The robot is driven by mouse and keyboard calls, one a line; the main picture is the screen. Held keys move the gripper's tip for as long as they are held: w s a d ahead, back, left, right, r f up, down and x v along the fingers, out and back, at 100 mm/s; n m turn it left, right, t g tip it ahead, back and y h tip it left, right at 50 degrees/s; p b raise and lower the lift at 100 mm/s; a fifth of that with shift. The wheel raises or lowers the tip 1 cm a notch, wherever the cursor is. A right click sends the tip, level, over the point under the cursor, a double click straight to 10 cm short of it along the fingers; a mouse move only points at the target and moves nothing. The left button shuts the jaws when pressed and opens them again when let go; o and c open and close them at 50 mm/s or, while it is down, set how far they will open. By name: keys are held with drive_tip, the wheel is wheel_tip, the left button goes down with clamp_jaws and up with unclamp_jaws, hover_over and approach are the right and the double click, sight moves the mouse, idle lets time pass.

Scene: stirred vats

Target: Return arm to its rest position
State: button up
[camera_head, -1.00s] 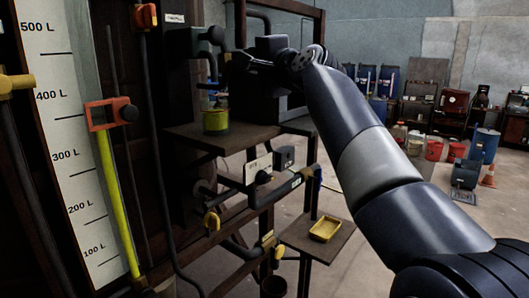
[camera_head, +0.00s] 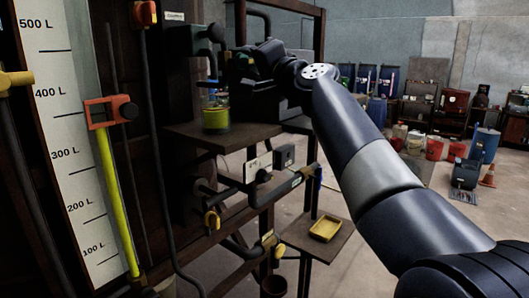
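My arm reaches from the lower right up to the middle top of the head view, with a dark blue upper link and a grey band. Its wrist bends left at a round bolted joint. My gripper (camera_head: 232,67) is at the far end, in front of dark equipment and above the shelf. It is small and dark against that background, so its fingers cannot be made out. Nothing held can be made out either. A yellow-green cup (camera_head: 216,119) stands on the dark shelf (camera_head: 240,136), just below and left of the gripper.
A level gauge (camera_head: 70,150) marked in litres stands at the left, beside an orange clamp (camera_head: 110,111). Pipes and yellow-handled valves (camera_head: 211,220) run below the shelf. A yellow tray (camera_head: 325,229) sits on a lower stand. Open floor lies right, with drums and buckets (camera_head: 434,149) behind.

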drive_tip(key=shift+w+f+n+y+b, duration=0.1)
drive_tip(key=shift+n+y+b, duration=0.5)
drive_tip(key=shift+n, duration=0.85)
drive_tip(key=shift+f+n+y+b, duration=0.1)
drive_tip(key=shift+n+y+b, duration=0.45)
drive_tip(key=shift+n, duration=0.9)
drive_tip(key=shift+n+g+y, duration=0.3)
drive_tip(key=shift+n+y, duration=0.35)
drive_tip(key=shift+n, duration=0.55)
drive_tip(key=shift+r+n+g+y+p, duration=0.15)
drive_tip(key=shift+n+g+y, duration=0.35)
drive_tip(key=shift+n, duration=0.75)
drive_tip(key=shift+f+n+g+y+p, duration=0.1)
drive_tip(key=shift+n+g+y+p, duration=0.3)
drive_tip(key=shift+n, duration=0.9)
drive_tip(key=shift+r+n+g+y+b, duration=0.1)
drive_tip(key=shift+n+g+y, duration=0.2)
drive_tip(key=shift+n+y, duration=0.7)
drive_tip(key=shift+d+n+h, duration=0.1)
drive_tip(key=shift+n+h, duration=0.2)
drive_tip(key=shift+n, duration=0.15)
